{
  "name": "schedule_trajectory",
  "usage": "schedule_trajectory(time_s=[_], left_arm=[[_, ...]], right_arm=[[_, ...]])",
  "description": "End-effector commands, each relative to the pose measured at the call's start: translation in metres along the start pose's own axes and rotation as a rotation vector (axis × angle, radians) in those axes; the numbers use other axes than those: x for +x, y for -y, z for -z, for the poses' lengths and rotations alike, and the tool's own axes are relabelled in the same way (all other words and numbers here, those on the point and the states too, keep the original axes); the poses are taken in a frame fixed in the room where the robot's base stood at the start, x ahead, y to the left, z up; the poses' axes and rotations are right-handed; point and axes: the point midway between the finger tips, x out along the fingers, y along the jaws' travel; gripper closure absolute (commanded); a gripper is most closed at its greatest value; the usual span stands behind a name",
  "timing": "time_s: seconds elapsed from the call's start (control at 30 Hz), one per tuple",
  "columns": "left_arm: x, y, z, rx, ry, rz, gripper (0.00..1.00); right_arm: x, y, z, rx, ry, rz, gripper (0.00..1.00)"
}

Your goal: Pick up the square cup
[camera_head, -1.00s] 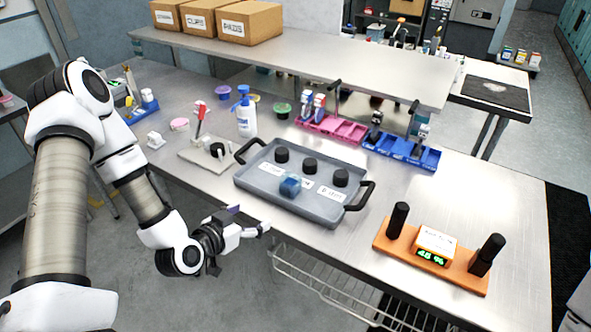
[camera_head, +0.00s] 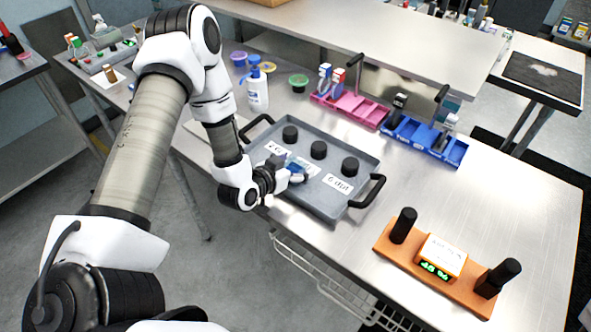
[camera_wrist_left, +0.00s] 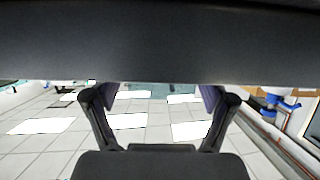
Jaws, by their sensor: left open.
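The square cup (camera_head: 296,171) is a small translucent blue piece on the grey tray (camera_head: 326,207) in the head view. It sits near the tray's front-left side, partly hidden by my left gripper (camera_head: 286,182). That gripper is open, at the tray's front edge, with its fingers pointing at the cup and very close to it. Whether they touch it I cannot tell. In the left wrist view the two fingers (camera_wrist_left: 160,94) stand apart, and I cannot make out the cup clearly between them. My right gripper is out of view.
Several black knobs, such as one (camera_head: 319,150), stand behind the cup on the tray. A white pump bottle (camera_head: 257,92), pink rack (camera_head: 348,120) and blue rack (camera_head: 424,139) stand behind. An orange stand (camera_head: 434,265) is at right. Bare table lies between tray and stand.

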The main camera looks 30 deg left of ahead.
Motion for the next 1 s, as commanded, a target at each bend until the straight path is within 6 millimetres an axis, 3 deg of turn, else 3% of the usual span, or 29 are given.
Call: schedule_trajectory(time_s=[0.13,0.17,0.3,0.33,0.73,1.0], left_arm=[[0.000,0.000,-0.001,-0.001,0.000,0.000,0.17],[0.000,0.000,0.000,-0.001,0.000,0.000,0.24],[0.000,0.000,0.000,-0.001,0.000,0.000,0.73],[0.000,0.000,0.000,0.000,0.000,0.000,0.76],[-0.001,0.000,0.001,-0.001,0.002,0.000,0.76],[-0.012,0.001,0.028,-0.002,-0.004,0.000,0.76]], right_arm=[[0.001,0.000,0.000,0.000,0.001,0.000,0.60],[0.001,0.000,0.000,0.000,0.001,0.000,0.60],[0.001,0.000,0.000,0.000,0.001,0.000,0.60],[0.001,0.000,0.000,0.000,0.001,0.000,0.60],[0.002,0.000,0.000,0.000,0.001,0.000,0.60],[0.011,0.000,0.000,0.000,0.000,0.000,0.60]])
